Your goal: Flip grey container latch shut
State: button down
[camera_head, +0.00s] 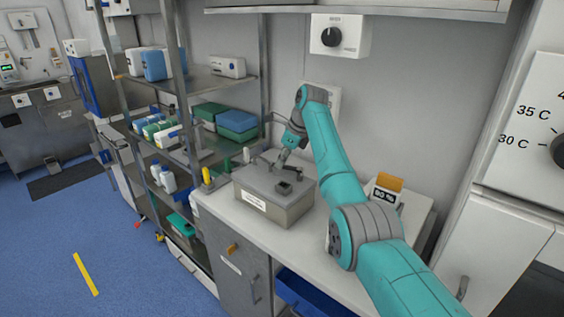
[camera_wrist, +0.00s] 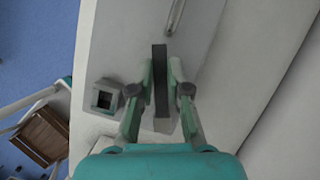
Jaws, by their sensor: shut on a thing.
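The grey container (camera_head: 272,200) stands on the white counter, with a white label on its front. Its lid also shows in the wrist view (camera_wrist: 118,60). My gripper (camera_head: 281,158) is low over the back part of the lid. In the wrist view my gripper (camera_wrist: 161,75) has a finger on each side of a dark upright bar, the latch (camera_wrist: 160,90), and is shut on it. A small grey block with a dark square opening (camera_wrist: 105,96) sits on the lid left of the latch. The latch's lower end is partly hidden by my gripper.
A metal shelf rack (camera_head: 190,85) with boxes and bottles stands left of the counter. A yellow-topped thing (camera_head: 208,177) stands by the container's left side. A white device with an orange part (camera_head: 389,183) is to the right. The wall is close behind.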

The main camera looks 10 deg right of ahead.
aim_at(290, 167)
jog(key=c, duration=1.1)
grip_release()
jog(key=shift+v, duration=3.8)
